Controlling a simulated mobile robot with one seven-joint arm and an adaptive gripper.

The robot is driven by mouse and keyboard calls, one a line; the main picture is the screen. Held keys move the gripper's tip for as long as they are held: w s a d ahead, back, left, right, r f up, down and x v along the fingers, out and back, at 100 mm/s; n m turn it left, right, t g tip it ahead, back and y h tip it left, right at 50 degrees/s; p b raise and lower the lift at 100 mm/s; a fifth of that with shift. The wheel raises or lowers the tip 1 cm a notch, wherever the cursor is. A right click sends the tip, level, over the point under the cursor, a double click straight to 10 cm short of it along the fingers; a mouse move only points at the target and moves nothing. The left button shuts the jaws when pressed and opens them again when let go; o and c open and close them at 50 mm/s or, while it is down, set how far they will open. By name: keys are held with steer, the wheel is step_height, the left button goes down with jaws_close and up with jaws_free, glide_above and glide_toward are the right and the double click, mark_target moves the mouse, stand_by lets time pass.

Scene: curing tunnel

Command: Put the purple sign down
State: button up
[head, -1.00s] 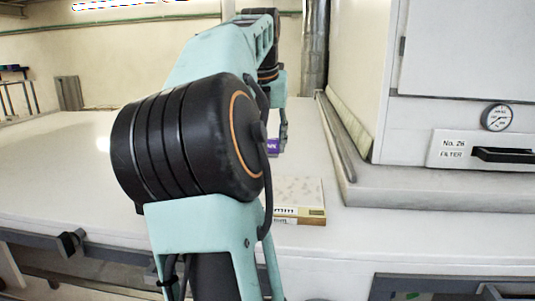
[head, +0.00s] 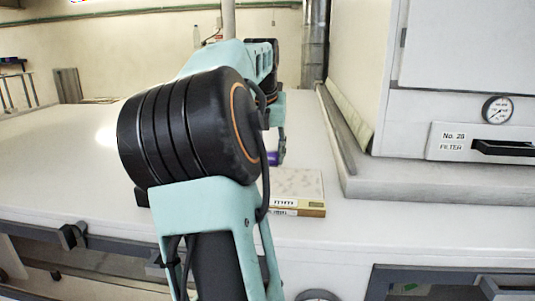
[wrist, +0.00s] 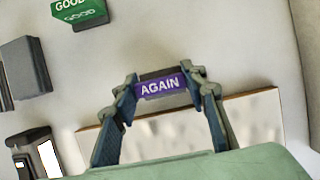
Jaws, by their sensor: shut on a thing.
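The purple sign (wrist: 160,86) reads "AGAIN" in white in the wrist view, with a dark block behind its face. My gripper (wrist: 166,93) is shut on it, one finger at each end. In the head view a small bit of the purple sign (head: 272,158) shows low at my gripper (head: 279,150), just beyond the flat box; my arm hides most of it. I cannot tell whether its underside touches the white table (head: 75,160).
A flat pale box (head: 296,187) with a mottled top lies close to the sign. In the wrist view a green "GOOD" sign (wrist: 80,10), a dark grey block (wrist: 25,68) and a black device (wrist: 35,152) stand left. A white cabinet (head: 455,60) stands right on a raised ledge.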

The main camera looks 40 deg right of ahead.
steer(key=o, duration=1.1)
steer(key=v, duration=1.2)
steer(key=shift+r+p, duration=0.15)
steer(key=shift+p, duration=0.15)
